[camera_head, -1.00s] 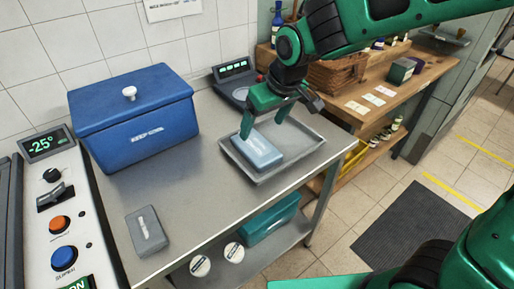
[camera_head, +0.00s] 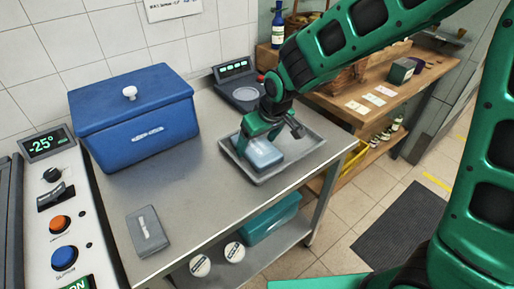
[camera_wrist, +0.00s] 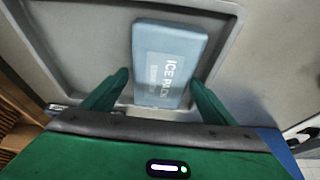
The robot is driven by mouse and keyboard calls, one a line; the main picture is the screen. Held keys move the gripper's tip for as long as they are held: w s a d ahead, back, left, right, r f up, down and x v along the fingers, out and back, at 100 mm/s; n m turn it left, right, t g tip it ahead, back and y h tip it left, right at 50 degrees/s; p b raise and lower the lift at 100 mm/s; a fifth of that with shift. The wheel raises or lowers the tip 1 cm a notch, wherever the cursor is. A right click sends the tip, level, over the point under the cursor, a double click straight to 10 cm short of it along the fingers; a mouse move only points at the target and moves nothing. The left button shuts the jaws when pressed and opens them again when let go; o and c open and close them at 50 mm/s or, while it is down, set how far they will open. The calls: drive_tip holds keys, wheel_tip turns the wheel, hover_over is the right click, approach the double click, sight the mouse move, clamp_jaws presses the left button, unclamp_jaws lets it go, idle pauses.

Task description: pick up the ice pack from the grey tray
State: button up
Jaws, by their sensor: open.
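The light blue ice pack (camera_head: 265,154) lies flat in the grey tray (camera_head: 298,160) on the metal table. My gripper (camera_head: 258,146) is open and low over the tray. In the wrist view its two green fingers (camera_wrist: 157,88) stand on either side of the near end of the ice pack, with gaps visible on both sides. In the head view my gripper hides part of the ice pack and of the tray's back edge.
A blue lidded box (camera_head: 135,120) stands at the back left of the table (camera_head: 190,205). A scale (camera_head: 240,90) is behind the tray. The table between is clear.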

drive_tip(key=c, duration=1.2)
drive_tip(key=shift+o, duration=0.2)
drive_tip(key=shift+r, duration=0.1)
